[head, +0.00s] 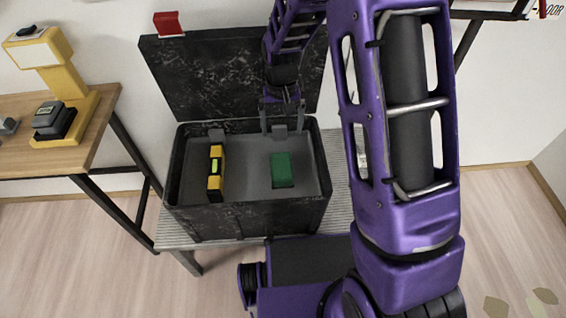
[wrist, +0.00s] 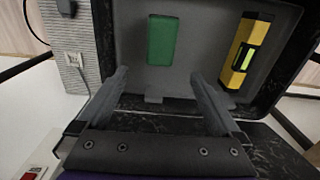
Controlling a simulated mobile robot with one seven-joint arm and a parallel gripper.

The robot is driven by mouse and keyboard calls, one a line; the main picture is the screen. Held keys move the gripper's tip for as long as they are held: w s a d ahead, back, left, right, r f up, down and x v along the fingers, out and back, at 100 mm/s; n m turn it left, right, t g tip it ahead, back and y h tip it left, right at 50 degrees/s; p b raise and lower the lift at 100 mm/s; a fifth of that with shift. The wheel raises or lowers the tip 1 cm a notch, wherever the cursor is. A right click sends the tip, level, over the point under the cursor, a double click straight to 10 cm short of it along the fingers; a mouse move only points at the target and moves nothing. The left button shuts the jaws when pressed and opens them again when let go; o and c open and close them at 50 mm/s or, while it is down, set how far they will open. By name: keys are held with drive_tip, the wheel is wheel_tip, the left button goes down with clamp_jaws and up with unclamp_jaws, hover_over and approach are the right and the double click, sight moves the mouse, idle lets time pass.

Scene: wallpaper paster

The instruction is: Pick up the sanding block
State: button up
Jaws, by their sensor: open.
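The green block (head: 282,170), which looks like the sanding block, lies on the grey floor of an open black toolbox (head: 258,218), right of its middle. In the wrist view the green block (wrist: 162,40) is beyond my fingertips, roughly centred between them. My gripper (head: 281,118) is open and empty at the box's back edge, under the raised lid. In the wrist view its two fingers (wrist: 158,78) are spread wide and do not touch the block.
A yellow and black spirit level (head: 215,172) stands in the box, left of the block. The raised lid (head: 205,75) is behind my gripper. The box sits on a ribbed grey bench (head: 180,236). A wooden table (head: 95,120) with a yellow tool (head: 62,85) is at left.

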drive_tip(key=b, duration=0.2)
approach(282, 165)
drive_tip(key=f, duration=0.5)
drive_tip(key=shift+a+f, duration=0.2)
drive_tip(key=shift+d+f, duration=0.15)
drive_tip(key=shift+f, duration=2.75)
drive_tip(key=c, duration=1.3)
